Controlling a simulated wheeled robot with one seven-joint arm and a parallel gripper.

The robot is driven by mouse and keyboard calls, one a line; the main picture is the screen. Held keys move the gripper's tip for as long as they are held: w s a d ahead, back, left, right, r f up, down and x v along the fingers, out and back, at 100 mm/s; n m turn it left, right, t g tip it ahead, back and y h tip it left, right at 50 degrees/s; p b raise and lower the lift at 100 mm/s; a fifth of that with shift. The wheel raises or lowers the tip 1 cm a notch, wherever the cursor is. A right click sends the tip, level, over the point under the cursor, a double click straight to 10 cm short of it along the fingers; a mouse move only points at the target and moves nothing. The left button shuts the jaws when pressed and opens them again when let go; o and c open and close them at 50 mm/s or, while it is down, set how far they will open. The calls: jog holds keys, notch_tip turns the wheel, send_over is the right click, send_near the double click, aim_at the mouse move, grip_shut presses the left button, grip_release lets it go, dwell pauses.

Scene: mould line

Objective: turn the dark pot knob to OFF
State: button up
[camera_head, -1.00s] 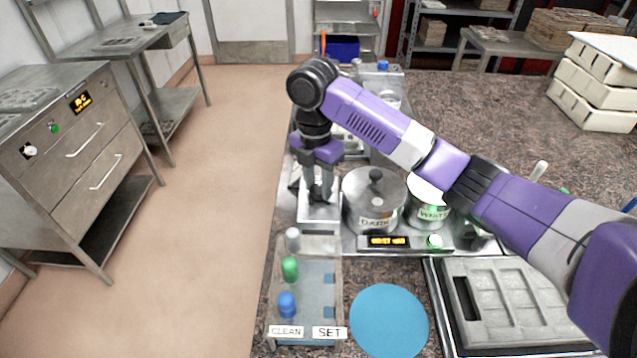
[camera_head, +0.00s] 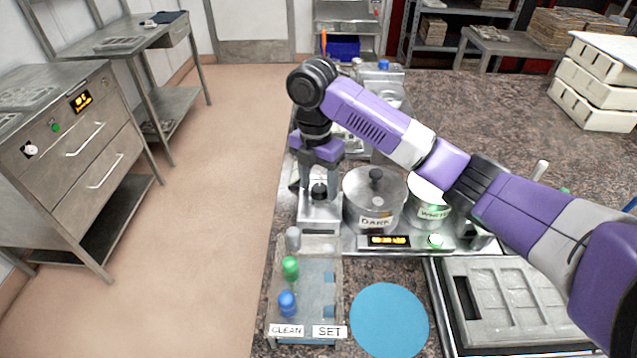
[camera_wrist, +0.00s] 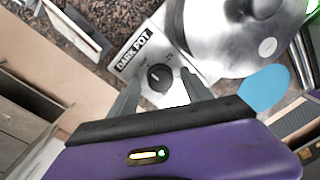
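The dark pot knob (camera_head: 319,191) is a small black round knob on a light control box (camera_head: 320,222), left of the steel pot labelled DARK (camera_head: 362,205). In the wrist view the knob (camera_wrist: 160,77) sits beside a DARK POT label (camera_wrist: 135,48). Small marks stand around the knob; I cannot read them or the knob's setting for certain. My gripper (camera_head: 320,194) is pointed down over the knob and open. Its fingers stand on either side of the knob with visible gaps. In the wrist view my gripper (camera_wrist: 161,82) shows the same, holding nothing.
A second pot labelled WHITE (camera_head: 430,208) stands to the right. In front are a lit display (camera_head: 389,241), a green button (camera_head: 435,241), a rack with coloured-handled tools (camera_head: 310,270), a blue disc (camera_head: 389,320) and a grey mould (camera_head: 520,300).

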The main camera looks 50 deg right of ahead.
aim_at(318, 187)
jog(key=shift+r, duration=0.1)
notch_tip(318, 187, up, 8)
jog(key=shift+w+f, duration=0.15)
jog(key=shift+f, duration=0.05)
dwell(0.3)
dwell(0.5)
